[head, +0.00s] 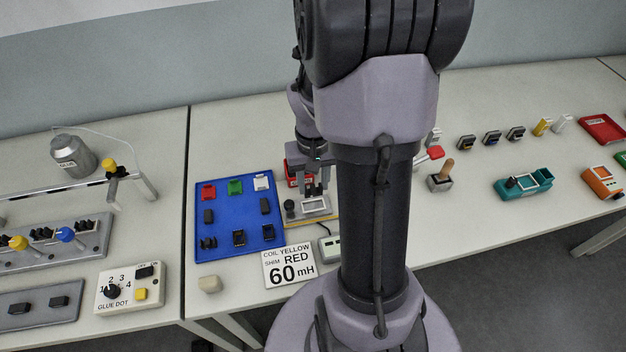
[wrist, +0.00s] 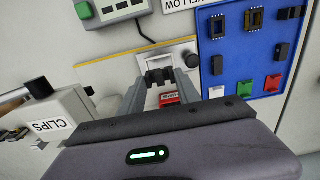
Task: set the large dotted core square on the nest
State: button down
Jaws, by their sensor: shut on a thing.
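In the wrist view, my gripper (wrist: 163,82) is shut on a dark, toothed core (wrist: 160,75). Its dots cannot be made out here. The nest, a pale plate with a light square frame and a dark round knob, lies beyond the fingertips in the wrist view (wrist: 148,58). In the head view, my gripper (head: 316,188) points down just behind and over the nest (head: 313,206). The core is too small to tell apart there. Whether it touches the nest cannot be told.
A blue tray (head: 222,247) with coloured pieces and dark cores lies left of the nest. A red box (head: 293,181) stands close behind it. A grey meter (head: 330,249) and a card reading COIL YELLOW, SHIM RED, 60 mH (head: 289,265) lie in front.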

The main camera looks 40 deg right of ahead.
aim_at(313, 196)
jog(key=shift+f+b, duration=2.2)
jog(key=shift+f, duration=0.65)
jog(key=c, duration=0.8)
grip_release()
jog(key=shift+o, duration=0.2)
notch_tip(313, 196, up, 18)
jog(key=p, duration=0.7)
jog(key=shift+f, duration=0.25)
